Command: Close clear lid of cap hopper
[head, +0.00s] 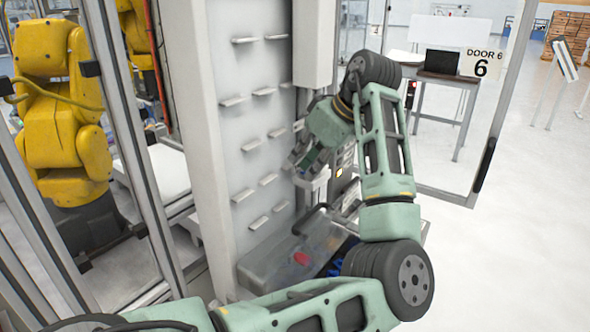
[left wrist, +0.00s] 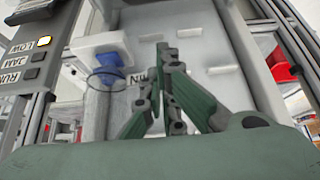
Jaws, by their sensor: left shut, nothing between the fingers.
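The cap hopper (head: 262,268) stands low at the foot of the white panel, with a clear cover over part of it. A red item shows through the clear part, and blue caps (head: 347,250) show at its right. My arm hides part of the hopper, and I cannot tell how far the clear lid is open. My left gripper (head: 296,163) is above and behind the hopper, beside the white panel. In the left wrist view its fingers (left wrist: 163,55) are shut and empty, apart from the hopper. My right gripper is not in view.
The white panel (head: 225,130) with short ledges rises left of my gripper. A control panel (left wrist: 33,55) with LOW, JAM and RUN labels and a blue fitting (left wrist: 110,73) are close by. Yellow robot arms (head: 65,110) stand behind the glass. Open floor lies right.

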